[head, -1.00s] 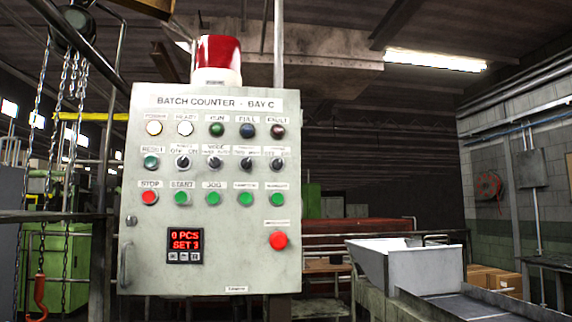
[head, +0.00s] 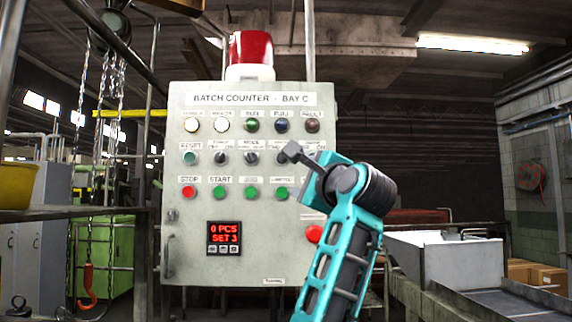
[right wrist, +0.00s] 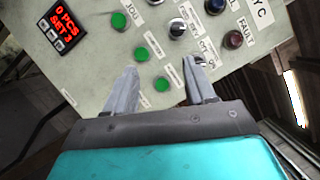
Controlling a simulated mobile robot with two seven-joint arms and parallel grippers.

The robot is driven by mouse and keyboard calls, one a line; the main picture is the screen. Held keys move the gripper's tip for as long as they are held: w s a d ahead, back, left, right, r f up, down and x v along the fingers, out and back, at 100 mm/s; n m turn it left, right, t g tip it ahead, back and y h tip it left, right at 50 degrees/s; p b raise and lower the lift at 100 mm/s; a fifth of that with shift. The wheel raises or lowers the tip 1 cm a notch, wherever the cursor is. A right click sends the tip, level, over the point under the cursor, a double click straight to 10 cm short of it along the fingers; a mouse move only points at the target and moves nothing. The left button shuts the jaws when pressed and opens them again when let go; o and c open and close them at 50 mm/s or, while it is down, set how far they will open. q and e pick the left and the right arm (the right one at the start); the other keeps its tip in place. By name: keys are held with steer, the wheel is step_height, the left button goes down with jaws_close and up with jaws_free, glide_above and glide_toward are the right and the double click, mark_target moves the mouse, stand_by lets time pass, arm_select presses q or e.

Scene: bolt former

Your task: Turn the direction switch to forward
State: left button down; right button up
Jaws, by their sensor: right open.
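The grey control panel (head: 190,250) marked "BATCH COUNTER - BAY C" faces me. Its second row has a green reset button and several black selector knobs; two show clearly, the left knob (head: 220,158) and the middle knob (head: 251,158). I cannot read which one is the direction switch. My right gripper (head: 288,153) is in front of the right part of that row and partly covers it. In the right wrist view its fingers (right wrist: 160,80) are apart and empty. One selector knob (right wrist: 178,28) lies beyond them, and another (right wrist: 200,60) is close by the right finger. My left gripper is not in view.
Green buttons (head: 219,192) and a red stop button (head: 188,192) sit below the knobs. A larger red button (head: 314,233) is beside my arm. A red beacon (head: 250,48) tops the panel. A chain with an orange hook (head: 87,285) hangs at left; a metal chute (head: 440,262) stands at right.

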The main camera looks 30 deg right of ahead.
mark_target(283, 158)
steer(key=shift+m+t, duration=0.3)
steer(key=shift+m, duration=0.3)
steer(key=r+p+x, duration=0.1)
steer(key=x, duration=0.3)
steer(key=r+p+x, duration=0.1)
steer(key=x, duration=0.3)
steer(key=p+x, duration=0.1)
steer(key=x, duration=0.3)
steer(key=shift+s+r, duration=0.35)
steer(key=shift+r, duration=0.05)
steer(key=shift+c, duration=0.3)
jaws_close()
